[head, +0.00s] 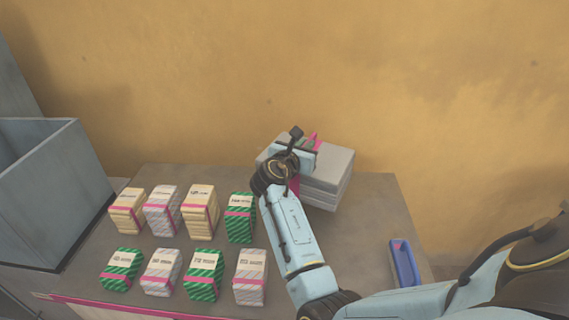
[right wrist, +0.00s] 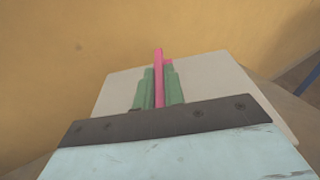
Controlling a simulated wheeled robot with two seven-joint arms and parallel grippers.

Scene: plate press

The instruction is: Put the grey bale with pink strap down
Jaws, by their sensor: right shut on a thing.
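The grey bale with pink strap (head: 332,184) is at the back right of the table in the head view, a block of flat grey layers. Its pale top (right wrist: 215,85) fills the middle of the right wrist view. My right gripper (head: 307,143) is above it, with its green fingers (right wrist: 159,88) shut on the upright pink strap (right wrist: 159,75). The arm hides the bale's left part. I cannot tell whether its underside touches the table. My left gripper is not in view.
Several small wrapped packs, such as a green one (head: 240,218), stand in two rows on the grey table (head: 345,265), left of my arm. A grey open bin (head: 50,195) is at the left. A blue holder (head: 404,264) lies at the right. An ochre wall is behind.

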